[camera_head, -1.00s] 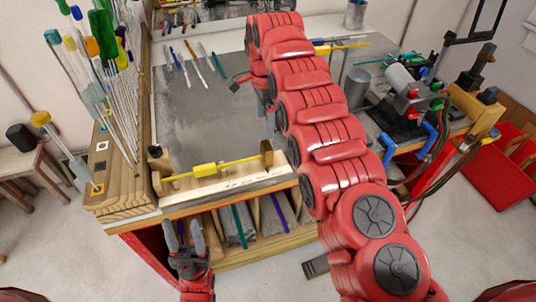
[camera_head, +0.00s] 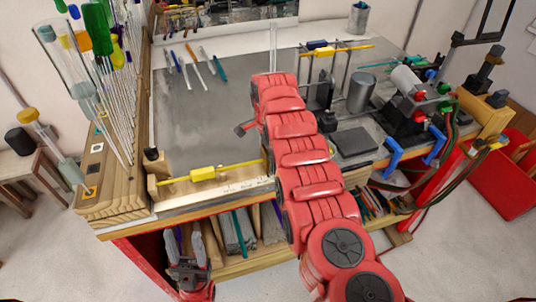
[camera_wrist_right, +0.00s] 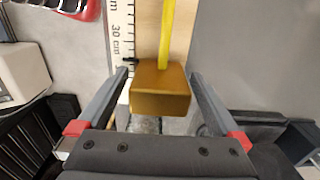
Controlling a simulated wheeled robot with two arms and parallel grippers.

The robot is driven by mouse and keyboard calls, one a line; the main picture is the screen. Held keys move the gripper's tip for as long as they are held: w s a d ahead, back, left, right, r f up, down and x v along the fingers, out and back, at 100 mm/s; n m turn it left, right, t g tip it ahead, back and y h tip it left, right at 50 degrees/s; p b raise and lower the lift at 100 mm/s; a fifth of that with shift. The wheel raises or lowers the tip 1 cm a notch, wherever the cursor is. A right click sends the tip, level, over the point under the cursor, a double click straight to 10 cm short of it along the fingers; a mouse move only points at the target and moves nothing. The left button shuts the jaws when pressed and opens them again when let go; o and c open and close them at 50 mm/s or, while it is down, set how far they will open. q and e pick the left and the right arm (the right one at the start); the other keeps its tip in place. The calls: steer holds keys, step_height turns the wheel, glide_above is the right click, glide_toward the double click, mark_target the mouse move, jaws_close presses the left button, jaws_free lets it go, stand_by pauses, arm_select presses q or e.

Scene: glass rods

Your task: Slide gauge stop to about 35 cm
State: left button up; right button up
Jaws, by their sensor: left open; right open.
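The gauge stop is a brass-coloured block (camera_wrist_right: 160,98) on the wooden gauge in the right wrist view, just past the 30 cm mark of the white scale (camera_wrist_right: 121,35). My right gripper (camera_wrist_right: 160,88) is open, with one finger on each side of the block; I cannot tell whether they touch it. In the head view my right arm hides the gripper and the stop. The gauge's scale (camera_head: 232,187) runs along the front table edge, with a yellow rod (camera_head: 240,166) along it. My left gripper (camera_head: 187,250) is open and empty in front of the table.
A wooden rack (camera_head: 118,188) with upright glass rods stands left of the gauge. Several loose rods lie at the back of the grey work surface (camera_head: 200,115), which is mostly clear. A metal cylinder (camera_head: 361,90) and burner equipment (camera_head: 410,100) stand to the right.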

jaws_close()
stand_by(0.5)
